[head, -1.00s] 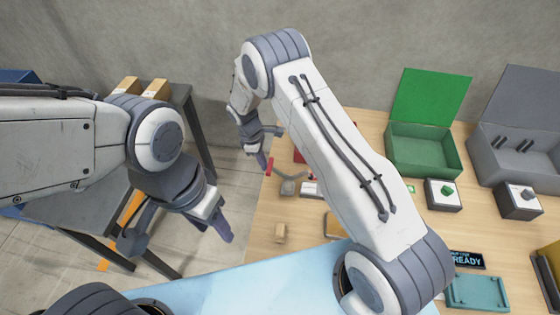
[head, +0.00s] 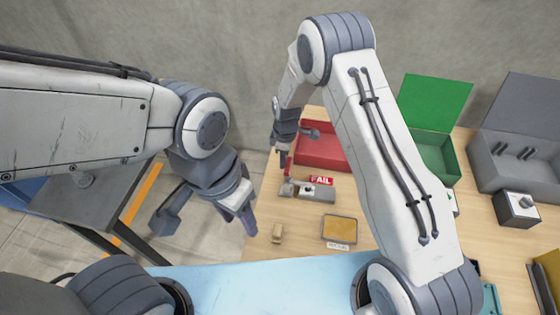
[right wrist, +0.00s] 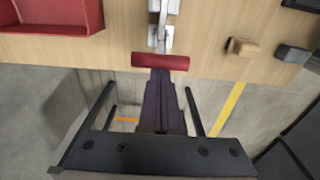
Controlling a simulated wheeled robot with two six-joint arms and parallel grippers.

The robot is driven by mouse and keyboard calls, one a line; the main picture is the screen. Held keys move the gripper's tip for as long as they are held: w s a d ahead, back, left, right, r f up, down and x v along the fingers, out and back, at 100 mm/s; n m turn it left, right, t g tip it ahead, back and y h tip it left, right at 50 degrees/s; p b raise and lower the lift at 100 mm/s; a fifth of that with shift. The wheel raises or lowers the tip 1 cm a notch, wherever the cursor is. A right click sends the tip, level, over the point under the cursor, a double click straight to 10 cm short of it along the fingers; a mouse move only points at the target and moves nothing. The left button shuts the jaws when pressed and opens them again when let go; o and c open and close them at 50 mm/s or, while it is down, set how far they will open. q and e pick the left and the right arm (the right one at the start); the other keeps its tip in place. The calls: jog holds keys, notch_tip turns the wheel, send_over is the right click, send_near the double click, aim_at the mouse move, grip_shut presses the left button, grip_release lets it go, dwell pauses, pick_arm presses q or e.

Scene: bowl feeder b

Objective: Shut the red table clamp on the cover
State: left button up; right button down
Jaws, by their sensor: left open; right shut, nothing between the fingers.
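The red table clamp's red bar handle (right wrist: 160,61) lies crosswise in the right wrist view, at the end of a grey metal lever (right wrist: 161,25). My right gripper (right wrist: 163,74) is shut and empty, its fingertips right at the handle; I cannot tell whether they touch it. In the head view my right gripper (head: 283,158) hangs just above the clamp's spot at the table's left edge, where the handle is hardly visible. My left gripper (head: 247,221) is open and empty, left of the table edge. I cannot make out the cover clearly.
A red bin (head: 325,153) stands behind a FAIL sign (head: 321,179) and a grey fixture (head: 318,193). A small wooden block (head: 277,233) and a yellow-topped tray (head: 340,229) are nearer. A green bin (head: 436,150) and a grey box (head: 520,160) stand right. My right arm crosses the table.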

jog(key=shift+s+d, duration=0.15)
jog(key=shift+d, duration=0.55)
jog(key=w+a+r, duration=0.1)
jog(key=a+r, duration=0.1)
jog(key=a, duration=0.2)
jog(key=s+d+r+b, duration=0.1)
jog(key=d+r, duration=0.3)
jog(key=r, duration=0.3)
jog(key=shift+r, duration=0.2)
jog(key=shift+a, duration=0.1)
